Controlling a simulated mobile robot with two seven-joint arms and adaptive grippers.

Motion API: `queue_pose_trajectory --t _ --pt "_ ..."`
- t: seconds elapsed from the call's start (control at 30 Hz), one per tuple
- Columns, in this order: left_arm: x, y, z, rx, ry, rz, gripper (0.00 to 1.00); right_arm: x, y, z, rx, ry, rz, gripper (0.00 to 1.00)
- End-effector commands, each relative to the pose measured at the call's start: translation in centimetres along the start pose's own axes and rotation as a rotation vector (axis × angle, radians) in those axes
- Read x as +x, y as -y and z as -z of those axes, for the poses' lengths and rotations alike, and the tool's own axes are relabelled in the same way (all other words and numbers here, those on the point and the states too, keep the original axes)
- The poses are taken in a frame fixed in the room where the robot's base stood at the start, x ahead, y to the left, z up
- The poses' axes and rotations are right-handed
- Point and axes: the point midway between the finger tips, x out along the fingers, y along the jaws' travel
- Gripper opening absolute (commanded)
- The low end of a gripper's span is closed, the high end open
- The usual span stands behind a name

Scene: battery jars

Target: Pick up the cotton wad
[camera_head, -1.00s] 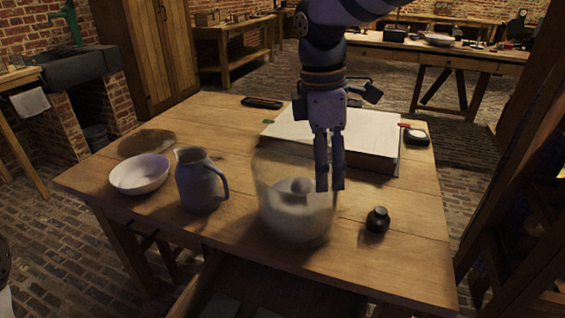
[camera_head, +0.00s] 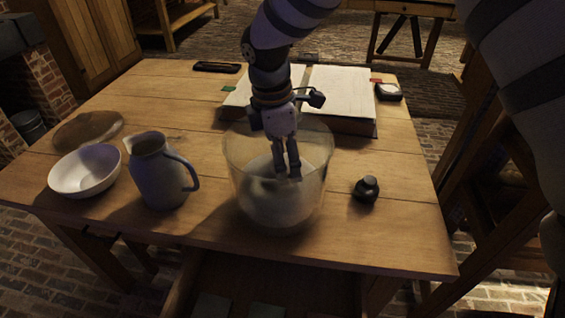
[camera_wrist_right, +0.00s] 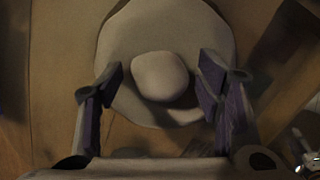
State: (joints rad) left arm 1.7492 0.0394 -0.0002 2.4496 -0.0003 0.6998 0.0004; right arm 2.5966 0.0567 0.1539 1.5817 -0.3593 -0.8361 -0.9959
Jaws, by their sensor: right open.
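The cotton wad (camera_wrist_right: 160,76) is a pale rounded lump on the whitish contents of the glass jar, seen in the right wrist view. It lies between the two spread fingers of my right gripper, with a gap showing on each side. In the head view the clear glass jar (camera_head: 234,172) stands near the table's front edge. My right gripper (camera_head: 288,176) points down into the jar's mouth, open and empty. The wad is hard to make out there behind the fingers and glass. My left gripper is out of view.
A grey jug (camera_head: 158,178) and a white bowl (camera_head: 84,172) stand left of the jar. A small dark bottle (camera_head: 366,190) stands to its right. A large open book (camera_head: 345,92) lies behind. The table's front right (camera_head: 400,235) is clear.

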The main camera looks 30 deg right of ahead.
Motion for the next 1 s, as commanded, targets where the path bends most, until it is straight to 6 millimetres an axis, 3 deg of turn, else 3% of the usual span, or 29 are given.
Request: queue_pose_trajectory --t 0.2,0.37,0.77,0.87,0.97,1.0 --pt "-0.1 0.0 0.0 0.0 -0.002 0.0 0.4 0.0 0.0 0.0 0.0 0.0 -0.002 0.58" --pt "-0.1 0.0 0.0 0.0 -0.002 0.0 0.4 0.0 0.0 0.0 0.0 0.0 -0.002 0.24" --pt "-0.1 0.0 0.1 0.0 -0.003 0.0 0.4 -0.3 -0.1 -0.1 0.001 -0.001 -0.003 0.21" --pt "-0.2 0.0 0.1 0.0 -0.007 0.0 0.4 -1.5 -0.1 -0.2 0.001 -0.001 -0.006 0.21" --pt "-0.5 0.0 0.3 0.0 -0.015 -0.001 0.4 -3.6 -0.1 -0.5 0.001 -0.002 -0.008 0.21" --pt "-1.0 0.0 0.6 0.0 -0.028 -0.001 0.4 -4.7 0.7 -0.2 -0.001 -0.001 -0.01 0.21"
